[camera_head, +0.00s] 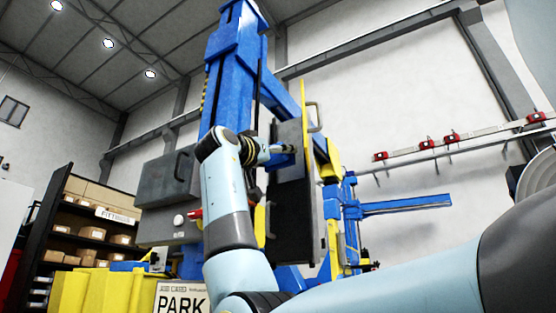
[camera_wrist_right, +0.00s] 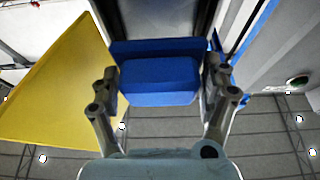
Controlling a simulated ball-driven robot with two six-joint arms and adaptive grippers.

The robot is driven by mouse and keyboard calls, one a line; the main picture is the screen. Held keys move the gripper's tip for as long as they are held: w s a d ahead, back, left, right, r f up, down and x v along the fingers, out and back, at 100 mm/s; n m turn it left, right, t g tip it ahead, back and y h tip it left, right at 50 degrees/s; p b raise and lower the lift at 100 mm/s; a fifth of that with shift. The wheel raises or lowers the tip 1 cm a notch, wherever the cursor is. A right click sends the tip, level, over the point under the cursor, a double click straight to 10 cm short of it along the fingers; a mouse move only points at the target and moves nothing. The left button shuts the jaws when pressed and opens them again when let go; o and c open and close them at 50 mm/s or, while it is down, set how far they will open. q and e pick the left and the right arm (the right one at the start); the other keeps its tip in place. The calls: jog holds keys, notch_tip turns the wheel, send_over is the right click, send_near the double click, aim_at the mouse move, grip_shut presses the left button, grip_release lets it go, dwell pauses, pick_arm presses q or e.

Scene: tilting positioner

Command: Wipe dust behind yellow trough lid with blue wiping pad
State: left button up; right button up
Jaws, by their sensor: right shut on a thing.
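The blue wiping pad (camera_wrist_right: 158,82) is between the fingers of my right gripper (camera_wrist_right: 160,88), which is shut on it. In the head view my right gripper (camera_head: 285,149) is small, at the upper part of a dark upright panel. The yellow trough lid (camera_wrist_right: 55,85) stands open to the left of the pad in the wrist view. In the head view it shows edge-on as a thin yellow strip (camera_head: 305,130) with a handle. The pad's far side faces a grey channel (camera_wrist_right: 155,15); whether it touches is unclear. I cannot make out any dust. My left gripper is not in view.
A blue column (camera_head: 232,75) rises behind the arm. A grey control box (camera_head: 168,180) is to its left. Shelves with cartons (camera_head: 90,225) and a yellow block (camera_head: 85,290) are at lower left. A blue beam (camera_head: 405,204) juts out to the right.

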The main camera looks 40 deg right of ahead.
jog(key=shift+a, duration=0.15)
jog(key=a, duration=0.2)
jog(key=shift+s+a+b, duration=0.3)
jog(key=shift+s+a, duration=0.1)
jog(key=shift+d, duration=0.15)
dwell(0.4)
